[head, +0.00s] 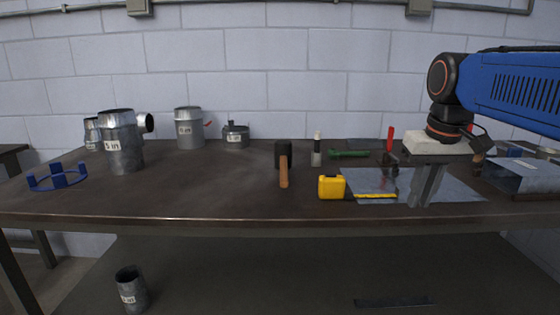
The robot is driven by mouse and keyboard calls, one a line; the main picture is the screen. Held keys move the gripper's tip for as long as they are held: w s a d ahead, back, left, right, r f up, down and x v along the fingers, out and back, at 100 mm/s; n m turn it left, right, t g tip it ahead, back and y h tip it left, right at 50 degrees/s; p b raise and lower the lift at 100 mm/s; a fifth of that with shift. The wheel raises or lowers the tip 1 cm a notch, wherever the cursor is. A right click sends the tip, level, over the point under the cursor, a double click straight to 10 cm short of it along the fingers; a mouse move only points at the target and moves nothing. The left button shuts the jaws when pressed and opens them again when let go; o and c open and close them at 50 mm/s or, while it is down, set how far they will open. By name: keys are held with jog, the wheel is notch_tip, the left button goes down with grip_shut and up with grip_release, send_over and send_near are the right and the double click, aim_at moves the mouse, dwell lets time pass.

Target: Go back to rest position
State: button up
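My blue arm reaches in from the right edge of the head view. Its dark wrist with orange rings hangs above the right part of the workbench (230,203). No held object can be made out.
A sheet of metal (455,190) lies below the arm, with a yellow tape measure (331,187) at its left. The bench's left middle is clear.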

jog(key=s+a+f+t, duration=0.1)
jog(key=s+f+t, duration=0.1)
jog(key=s+f, duration=1.4)
notch_tip(320, 180, down, 4)
jog(key=shift+a+f, duration=0.1)
jog(key=shift+a, duration=0.3)
